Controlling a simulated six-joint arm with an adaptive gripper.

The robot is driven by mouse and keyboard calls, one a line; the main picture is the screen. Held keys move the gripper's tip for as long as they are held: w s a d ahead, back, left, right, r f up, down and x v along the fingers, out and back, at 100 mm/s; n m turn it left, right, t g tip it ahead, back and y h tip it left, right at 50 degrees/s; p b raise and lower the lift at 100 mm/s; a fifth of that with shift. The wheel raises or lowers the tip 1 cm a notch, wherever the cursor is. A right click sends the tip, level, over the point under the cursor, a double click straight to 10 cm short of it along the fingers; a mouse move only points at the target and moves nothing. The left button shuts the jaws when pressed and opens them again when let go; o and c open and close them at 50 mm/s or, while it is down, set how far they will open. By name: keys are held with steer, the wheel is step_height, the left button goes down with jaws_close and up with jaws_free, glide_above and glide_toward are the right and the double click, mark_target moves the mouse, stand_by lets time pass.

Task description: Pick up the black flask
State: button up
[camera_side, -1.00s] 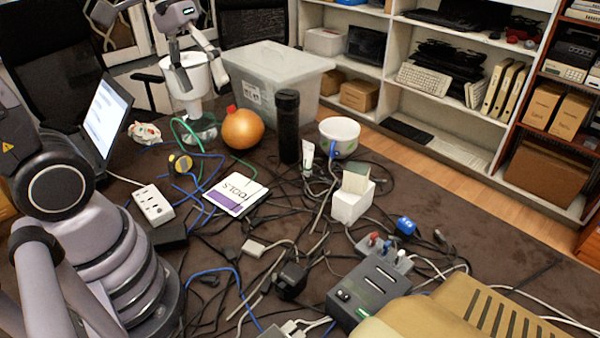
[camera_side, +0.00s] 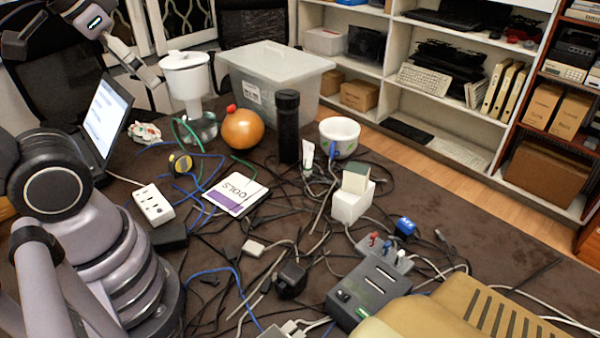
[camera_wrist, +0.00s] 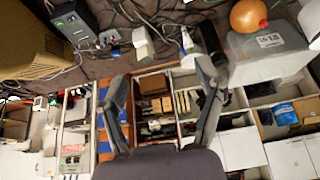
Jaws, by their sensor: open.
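The black flask (camera_side: 288,128) is a tall dark cylinder standing upright on the dark table, right of an orange gourd-shaped bottle (camera_side: 242,129). In the wrist view the flask (camera_wrist: 211,40) shows near the top, partly behind the right finger. My gripper (camera_side: 148,74) is raised at the upper left in the side view, well away from the flask and left of the white pitcher. In the wrist view my gripper (camera_wrist: 161,80) has its two fingers wide apart with nothing between them.
A TOOLS booklet (camera_side: 236,193) and many tangled cables cover the table in front.

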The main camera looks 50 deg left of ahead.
steer(key=shift+o, duration=1.3)
